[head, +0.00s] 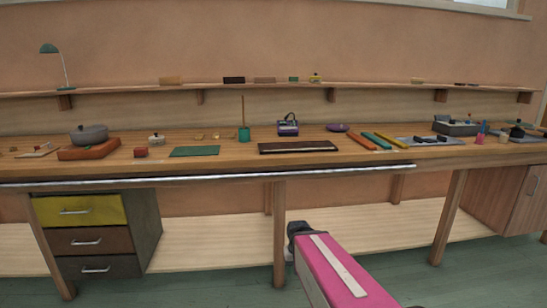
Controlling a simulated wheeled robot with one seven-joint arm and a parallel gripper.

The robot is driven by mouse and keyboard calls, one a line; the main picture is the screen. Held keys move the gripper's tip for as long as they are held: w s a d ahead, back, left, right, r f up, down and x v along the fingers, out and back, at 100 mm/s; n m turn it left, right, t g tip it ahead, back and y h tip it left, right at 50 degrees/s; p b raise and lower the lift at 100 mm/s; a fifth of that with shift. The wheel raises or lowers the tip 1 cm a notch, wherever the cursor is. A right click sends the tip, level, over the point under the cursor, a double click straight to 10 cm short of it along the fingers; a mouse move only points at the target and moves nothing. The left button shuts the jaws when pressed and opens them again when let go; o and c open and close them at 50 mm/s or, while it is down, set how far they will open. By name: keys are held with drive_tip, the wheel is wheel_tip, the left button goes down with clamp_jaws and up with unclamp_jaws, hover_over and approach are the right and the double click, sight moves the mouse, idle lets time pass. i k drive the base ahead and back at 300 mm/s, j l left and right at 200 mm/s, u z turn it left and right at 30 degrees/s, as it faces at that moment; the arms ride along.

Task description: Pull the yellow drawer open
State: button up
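The yellow drawer (98,212) is the top one of three in a small cabinet under the left end of the workbench. It has a pale metal bar handle (76,212). Its front looks level with the drawers below, so it appears closed. My pink arm (325,270) comes up from the bottom, right of the middle. At its far end is a dark part (298,232), well to the right of the drawer and apart from it. I cannot make out fingers there or whether my gripper is open; nothing held is visible.
Below are a brown drawer (112,240) and a dark grey drawer (115,265) with similar handles. A metal rail (220,175) runs along the bench front above the drawers. A bench leg (279,240) stands between cabinet and arm. The green floor (190,290) before the cabinet is clear.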

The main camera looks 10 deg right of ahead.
sight(92, 210)
drive_tip(key=u, duration=1.65)
drive_tip(key=i+l+u, duration=0.1)
drive_tip(key=i, duration=0.35)
drive_tip(key=i+l, duration=0.3)
drive_tip(key=i, duration=0.15)
drive_tip(key=j+u, duration=0.05)
